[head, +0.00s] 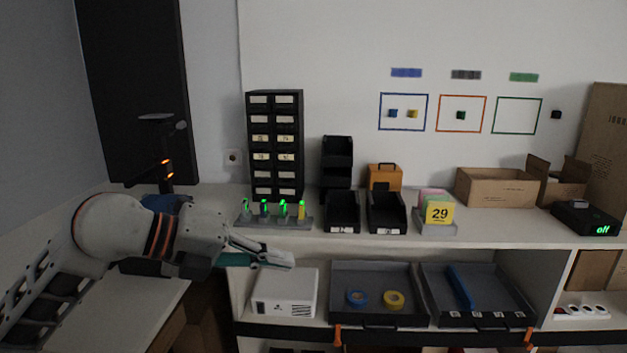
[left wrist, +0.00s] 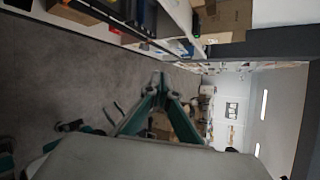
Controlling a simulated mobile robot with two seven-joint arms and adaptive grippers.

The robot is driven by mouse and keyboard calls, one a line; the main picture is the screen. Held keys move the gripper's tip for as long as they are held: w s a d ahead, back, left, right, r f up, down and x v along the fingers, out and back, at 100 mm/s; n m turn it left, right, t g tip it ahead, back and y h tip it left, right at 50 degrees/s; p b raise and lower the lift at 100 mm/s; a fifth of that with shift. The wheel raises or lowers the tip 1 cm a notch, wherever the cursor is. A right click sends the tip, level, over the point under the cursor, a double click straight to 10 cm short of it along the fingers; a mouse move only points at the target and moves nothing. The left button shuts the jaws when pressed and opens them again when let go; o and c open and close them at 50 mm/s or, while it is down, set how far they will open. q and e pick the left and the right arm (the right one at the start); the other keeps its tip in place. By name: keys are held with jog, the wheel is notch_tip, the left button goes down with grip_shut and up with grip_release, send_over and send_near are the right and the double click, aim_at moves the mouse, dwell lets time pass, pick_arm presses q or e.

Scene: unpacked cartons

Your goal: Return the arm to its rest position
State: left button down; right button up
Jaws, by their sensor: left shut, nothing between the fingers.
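My left arm comes in from the left in the head view, and my left gripper (head: 290,262) is in front of the shelf unit's edge, above a white box. It is shut with nothing between its fingers. In the left wrist view the fingers of my left gripper (left wrist: 159,80) meet at their tips, with the grey floor and the room behind them. My right gripper does not show in either view.
The white worktop (head: 350,232) carries a black drawer cabinet (head: 274,145), black bins and cardboard boxes (head: 497,188). A dark panel (head: 128,80) stands at the left.

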pick_arm(q)
jog(key=s+f+n+g+h, duration=0.1)
jog(key=s+f+n+h, duration=0.1)
jog(key=s+f+h, duration=0.35)
jog(key=a+f+n+t+y, duration=0.4)
jog(key=a+f+n+t, duration=0.2)
jog(key=a+f+n, duration=0.4)
jog(key=a+f+n+t+y, duration=0.5)
jog(key=f+n, duration=0.4)
jog(key=f, duration=0.4)
jog(key=s+a+f+n+g+y, duration=0.25)
jog(key=s+a+f, duration=0.35)
jog(key=s+f, duration=0.3)
jog(key=s+a+f+n+g+y, duration=0.25)
jog(key=s+a+f, duration=0.3)
jog(key=f, duration=0.55)
jog(key=d+r+n+p, duration=0.1)
jog(key=d+n, duration=0.1)
jog(key=d, duration=0.4)
jog(key=s+d+r+n+p, duration=0.1)
jog(key=d+n+p, duration=0.1)
jog(key=d, duration=0.4)
jog(key=shift+n, duration=0.7)
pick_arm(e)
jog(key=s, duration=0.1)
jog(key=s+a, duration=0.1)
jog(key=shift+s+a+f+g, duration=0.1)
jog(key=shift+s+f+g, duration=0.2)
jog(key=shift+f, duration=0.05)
